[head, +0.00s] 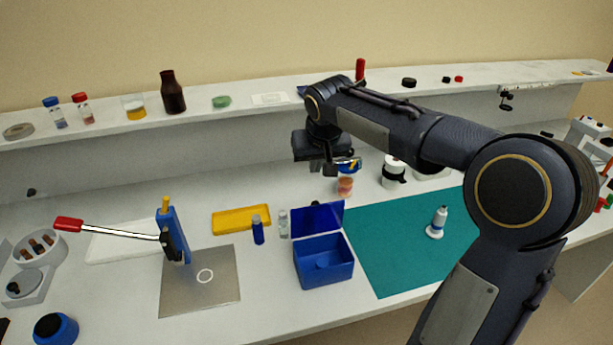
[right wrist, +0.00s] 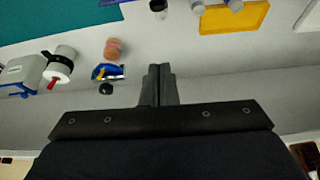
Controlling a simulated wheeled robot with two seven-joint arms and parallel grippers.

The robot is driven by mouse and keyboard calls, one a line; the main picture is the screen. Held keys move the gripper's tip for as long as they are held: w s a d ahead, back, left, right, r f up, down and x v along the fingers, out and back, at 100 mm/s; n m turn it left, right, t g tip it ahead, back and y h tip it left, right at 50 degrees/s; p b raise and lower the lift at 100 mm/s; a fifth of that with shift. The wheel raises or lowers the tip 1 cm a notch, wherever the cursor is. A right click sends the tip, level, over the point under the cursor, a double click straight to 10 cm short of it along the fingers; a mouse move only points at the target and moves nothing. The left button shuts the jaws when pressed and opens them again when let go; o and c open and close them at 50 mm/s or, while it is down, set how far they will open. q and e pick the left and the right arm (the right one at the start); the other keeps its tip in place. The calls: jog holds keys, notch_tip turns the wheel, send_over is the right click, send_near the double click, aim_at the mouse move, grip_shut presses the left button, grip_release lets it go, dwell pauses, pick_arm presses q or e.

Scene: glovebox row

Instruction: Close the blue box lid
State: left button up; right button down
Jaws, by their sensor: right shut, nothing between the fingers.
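The blue box (head: 323,268) stands on the bench at the left edge of the teal mat. Its lid (head: 318,219) is open, standing up at the box's far side, and the inside of the box shows. My right gripper (head: 329,170) hangs above and behind the lid, apart from it, near the back of the bench. In the right wrist view, the fingers of my right gripper (right wrist: 159,72) are together with nothing between them. The box is not clearly visible in that view. My left gripper is not in view.
A yellow tray (head: 241,220), a dark blue vial (head: 258,230) and a clear vial (head: 283,223) stand left of the lid. A lidded jar (head: 345,186) is close to my right gripper. A white bottle (head: 437,223) stands on the teal mat (head: 385,260). A shelf (head: 215,113) runs behind.

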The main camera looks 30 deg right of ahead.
aim_at(316, 216)
jog(key=p+x, duration=0.1)
jog(key=x, duration=0.8)
jog(key=shift+s, duration=0.1)
jog(key=s, duration=0.2)
jog(key=s+a, duration=0.1)
jog(key=s, duration=0.1)
jog(key=shift+a, duration=0.15)
